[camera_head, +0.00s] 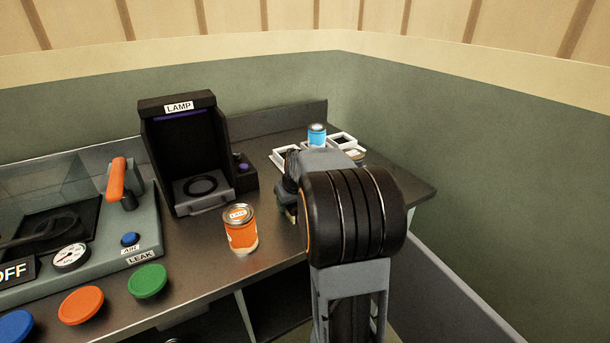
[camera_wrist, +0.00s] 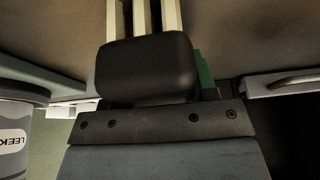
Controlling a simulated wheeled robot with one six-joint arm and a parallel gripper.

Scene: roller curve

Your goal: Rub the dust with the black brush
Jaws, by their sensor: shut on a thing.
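My gripper (camera_head: 290,203) points down over the counter, largely hidden behind my own arm in the head view. In the wrist view, a black rounded block with pale cream strips beyond it, which looks like the black brush (camera_wrist: 145,68), sits at the jaws. The gripper is shut on it. A small tan bit shows low under the gripper in the head view, close to the counter top. I cannot tell whether the bristles touch the counter. I cannot make out the dust in either view.
An orange can (camera_head: 240,232) stands left of my gripper on the counter (camera_head: 275,245). A blue can (camera_head: 316,135) and white trays (camera_head: 343,139) stand behind my arm. The black lamp box (camera_head: 178,150) is at the back left. A grey can (camera_wrist: 14,130) shows in the wrist view.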

